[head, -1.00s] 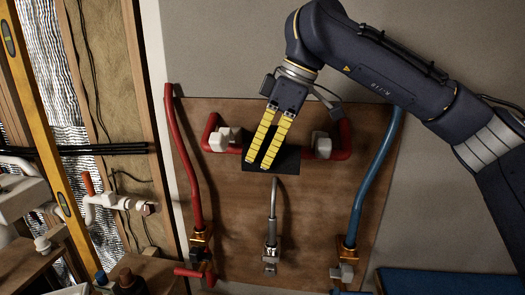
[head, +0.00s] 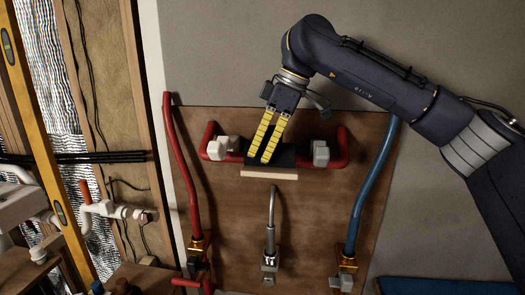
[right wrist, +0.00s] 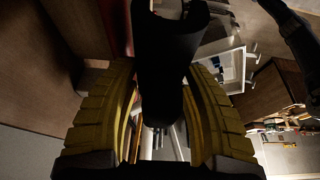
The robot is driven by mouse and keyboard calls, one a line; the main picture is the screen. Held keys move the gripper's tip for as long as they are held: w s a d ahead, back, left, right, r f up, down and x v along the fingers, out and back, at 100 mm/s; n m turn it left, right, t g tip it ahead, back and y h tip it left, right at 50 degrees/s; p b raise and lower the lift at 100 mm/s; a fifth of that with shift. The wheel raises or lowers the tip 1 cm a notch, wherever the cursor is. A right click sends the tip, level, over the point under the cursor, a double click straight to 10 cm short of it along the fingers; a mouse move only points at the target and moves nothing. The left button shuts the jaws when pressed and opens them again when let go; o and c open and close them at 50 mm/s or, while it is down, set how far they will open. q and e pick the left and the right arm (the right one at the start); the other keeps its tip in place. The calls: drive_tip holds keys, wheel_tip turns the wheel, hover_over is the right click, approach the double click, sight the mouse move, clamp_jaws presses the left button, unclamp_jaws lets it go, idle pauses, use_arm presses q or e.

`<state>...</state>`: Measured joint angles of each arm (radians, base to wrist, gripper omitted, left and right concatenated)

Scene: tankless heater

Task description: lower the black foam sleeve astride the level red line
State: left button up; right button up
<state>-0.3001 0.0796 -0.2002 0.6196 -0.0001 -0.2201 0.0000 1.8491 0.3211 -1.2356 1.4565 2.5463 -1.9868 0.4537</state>
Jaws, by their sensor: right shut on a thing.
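The level red line (head: 236,157) is the straight horizontal run of a red pipe whose ends bend upward, high on the brown board. My right gripper (head: 262,158) reaches down from the upper right with its yellow fingers shut on the black foam sleeve (head: 287,156). The sleeve lies along the level line and hides its middle part. I cannot tell whether it touches or straddles the line. In the right wrist view the sleeve (right wrist: 165,65) is a dark curved shell between the two yellow fingers (right wrist: 160,118). My left gripper is not in view.
White blocks (head: 218,148) and (head: 320,153) sit on the red line either side of the sleeve. A pale strip (head: 269,174) shows below it. A grey hose (head: 271,215) stands lower, between a red pipe (head: 183,170) and a blue pipe (head: 371,185).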

drive_tip(key=shift+w, duration=2.65)
drive_tip(key=shift+f, duration=1.9)
idle(1.5)
drive_tip(key=o, duration=1)
drive_tip(key=shift+r, duration=0.15)
drive_tip(key=v, duration=1.1)
drive_tip(key=shift+d+r, duration=0.15)
drive_tip(key=shift+r, duration=0.25)
